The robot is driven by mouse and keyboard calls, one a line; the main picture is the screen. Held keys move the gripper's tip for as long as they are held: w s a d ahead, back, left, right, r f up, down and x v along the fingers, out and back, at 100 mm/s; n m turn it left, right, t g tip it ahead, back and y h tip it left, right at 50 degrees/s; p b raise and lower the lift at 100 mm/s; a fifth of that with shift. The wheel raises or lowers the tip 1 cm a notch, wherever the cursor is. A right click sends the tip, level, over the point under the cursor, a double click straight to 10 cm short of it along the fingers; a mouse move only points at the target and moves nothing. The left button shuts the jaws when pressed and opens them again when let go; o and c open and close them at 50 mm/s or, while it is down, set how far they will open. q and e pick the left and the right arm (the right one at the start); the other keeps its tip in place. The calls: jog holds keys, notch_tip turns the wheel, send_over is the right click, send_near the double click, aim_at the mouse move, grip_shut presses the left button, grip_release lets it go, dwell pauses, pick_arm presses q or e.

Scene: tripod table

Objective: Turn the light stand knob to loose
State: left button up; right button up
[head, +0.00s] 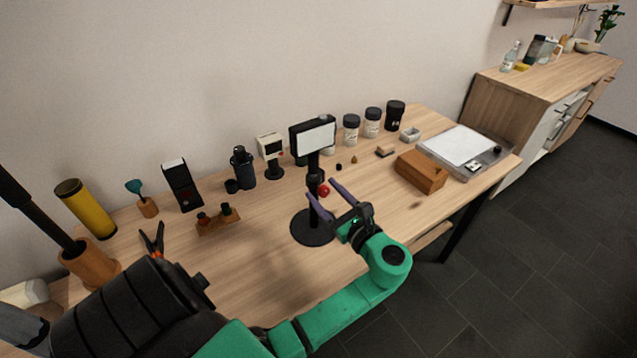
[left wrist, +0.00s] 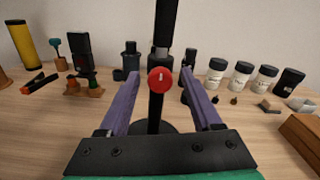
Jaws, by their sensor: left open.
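The light stand (head: 312,230) stands upright on the table, with a black round base, a black pole and a white-faced light panel (head: 313,140) on top. Its red knob (head: 324,190) is on the pole, below the panel. In the left wrist view the red knob (left wrist: 160,80) shows face-on in front of the black pole. My left gripper (head: 329,192) is open, with its purple fingers pointing at the pole. In the left wrist view the fingers (left wrist: 162,85) lie on either side of the knob, apart from it. My right gripper is not in view.
The wooden table (head: 270,285) holds several jars (head: 372,123) at the back, a wooden block (head: 421,172) and a white-topped tray (head: 462,145) at right. A yellow cylinder (head: 85,209) and an orange-black clamp (head: 152,240) are at left. Bare tabletop surrounds the stand's base.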

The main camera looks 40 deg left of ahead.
pick_arm(q)
jog(key=shift+s+d+r, duration=0.15)
jog(key=shift+d+r, duration=0.05)
jog(key=shift+d, duration=0.25)
jog(key=shift+c, duration=0.7)
grip_shut()
jog(key=shift+a+f, duration=0.1)
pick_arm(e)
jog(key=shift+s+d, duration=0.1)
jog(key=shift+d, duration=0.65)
